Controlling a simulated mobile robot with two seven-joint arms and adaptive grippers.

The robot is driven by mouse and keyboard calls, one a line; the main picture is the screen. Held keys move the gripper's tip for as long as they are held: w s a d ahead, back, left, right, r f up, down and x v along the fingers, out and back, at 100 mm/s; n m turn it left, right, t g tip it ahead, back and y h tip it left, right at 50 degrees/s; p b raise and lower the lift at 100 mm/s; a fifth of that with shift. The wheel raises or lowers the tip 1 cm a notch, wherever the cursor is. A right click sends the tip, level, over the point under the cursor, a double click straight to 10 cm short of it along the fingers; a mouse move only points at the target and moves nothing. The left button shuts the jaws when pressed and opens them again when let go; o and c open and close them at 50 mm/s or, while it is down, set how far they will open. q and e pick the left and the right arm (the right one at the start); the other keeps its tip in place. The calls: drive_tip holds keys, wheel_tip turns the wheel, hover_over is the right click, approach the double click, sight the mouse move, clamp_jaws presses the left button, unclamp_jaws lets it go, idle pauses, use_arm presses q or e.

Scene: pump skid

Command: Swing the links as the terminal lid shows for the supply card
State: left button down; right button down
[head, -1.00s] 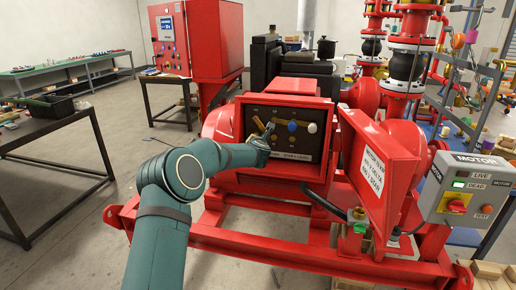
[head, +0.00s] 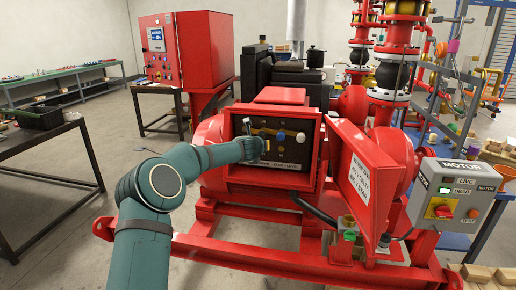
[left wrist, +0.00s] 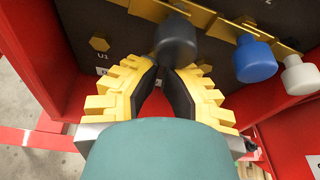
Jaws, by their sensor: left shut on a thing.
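The red terminal box (head: 229,176) stands open, with a dark panel inside carrying brass links. In the left wrist view, links with a black knob (left wrist: 176,38), a blue knob (left wrist: 254,60) and a white knob (left wrist: 299,75) show along the panel's top. The blue knob (head: 281,136) and white knob (head: 300,138) also show in the head view. My left gripper (left wrist: 166,72) is shut on the black knob; its fingers hide the panel behind. The terminal lid (head: 368,172) hangs open at the right, its white card too small to read. My right gripper is out of view.
A grey motor switch box (head: 455,195) with a red-yellow rotary switch stands at the right, its green lamp lit beside DEAD. The red skid frame (head: 270,246) runs across the front. A dark table (head: 55,140) stands at the left, with open floor around it.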

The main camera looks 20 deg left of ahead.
use_arm(q)
drive_tip(key=shift+d+r+n, duration=0.1)
drive_tip(key=shift+r+n, duration=0.15)
drive_tip(key=shift+n, duration=0.05)
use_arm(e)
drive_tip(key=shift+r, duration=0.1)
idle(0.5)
